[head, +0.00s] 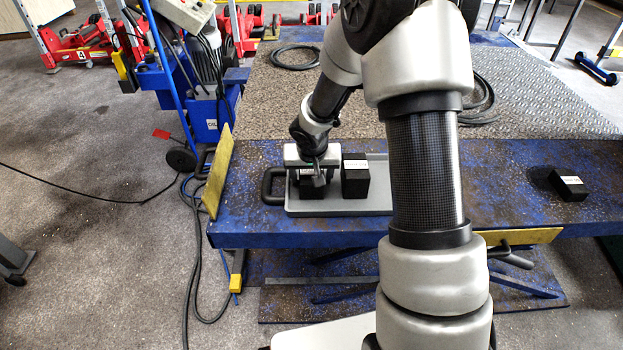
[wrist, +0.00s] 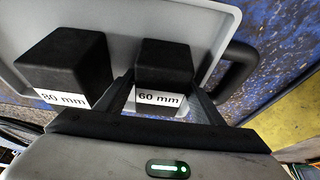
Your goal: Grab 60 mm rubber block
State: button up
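The 60 mm rubber block (wrist: 164,62) is black with a white "60 mm" label and stands in a grey tray (wrist: 120,15). In the head view the block (head: 309,189) is partly hidden by my gripper (head: 313,172), which is over it at the tray's left end. In the wrist view my gripper (wrist: 164,95) has its two fingers apart, one on each side of the labelled near end of the block. A narrow gap shows beside the block, so the gripper looks open. Whether a finger touches the block is hard to tell.
A taller 80 mm block (wrist: 65,62) stands close to the left in the wrist view; it is right of my gripper in the head view (head: 355,180). Another black block (head: 568,185) lies far right on the blue table (head: 500,190). A black tray handle (head: 271,186) is at left.

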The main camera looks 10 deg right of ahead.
jog(key=c, duration=1.1)
jog(key=shift+r, duration=0.1)
